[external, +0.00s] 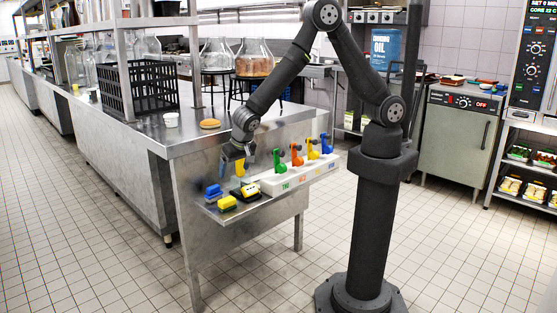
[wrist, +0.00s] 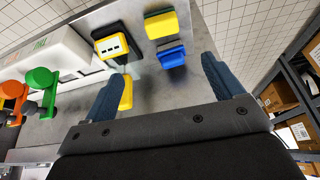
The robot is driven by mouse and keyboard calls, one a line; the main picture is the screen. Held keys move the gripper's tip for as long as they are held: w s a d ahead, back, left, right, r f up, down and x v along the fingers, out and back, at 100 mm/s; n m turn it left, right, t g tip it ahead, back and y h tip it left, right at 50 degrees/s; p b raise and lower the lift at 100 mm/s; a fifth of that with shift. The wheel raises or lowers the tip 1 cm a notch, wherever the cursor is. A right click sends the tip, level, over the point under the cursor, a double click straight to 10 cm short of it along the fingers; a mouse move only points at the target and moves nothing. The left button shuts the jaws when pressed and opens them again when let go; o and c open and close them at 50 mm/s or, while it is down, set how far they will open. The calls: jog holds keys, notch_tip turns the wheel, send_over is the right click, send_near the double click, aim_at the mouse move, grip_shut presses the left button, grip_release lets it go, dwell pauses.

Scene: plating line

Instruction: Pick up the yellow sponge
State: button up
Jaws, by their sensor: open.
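The yellow sponge (wrist: 160,23) has a green layer and lies on the steel shelf beyond my fingertips in the wrist view. In the external view the yellow sponge (external: 227,203) is at the shelf's front left edge. My gripper (wrist: 162,68) is open and empty, its blue fingers spread wide. In the external view my gripper (external: 236,162) hangs above the shelf, above and a little right of the sponge. A blue sponge (wrist: 170,55) lies right beside the yellow one, between it and my gripper in the wrist view.
A yellow-and-black device (wrist: 118,42) stands left of the sponges. Another yellow object (wrist: 127,92) shows partly behind my left finger. A white rack (external: 300,174) with several coloured bottle-like tools is to the right. The steel counter (external: 180,140) rises behind the shelf.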

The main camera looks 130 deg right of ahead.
send_near(227, 199)
jog(key=x, duration=0.4)
jog(key=shift+s+f, duration=0.15)
jog(key=shift+f, duration=0.15)
jog(key=shift+x, duration=2.85)
jog(key=shift+w, duration=0.25)
jog(key=c, duration=1)
jog(key=shift+c, duration=0.2)
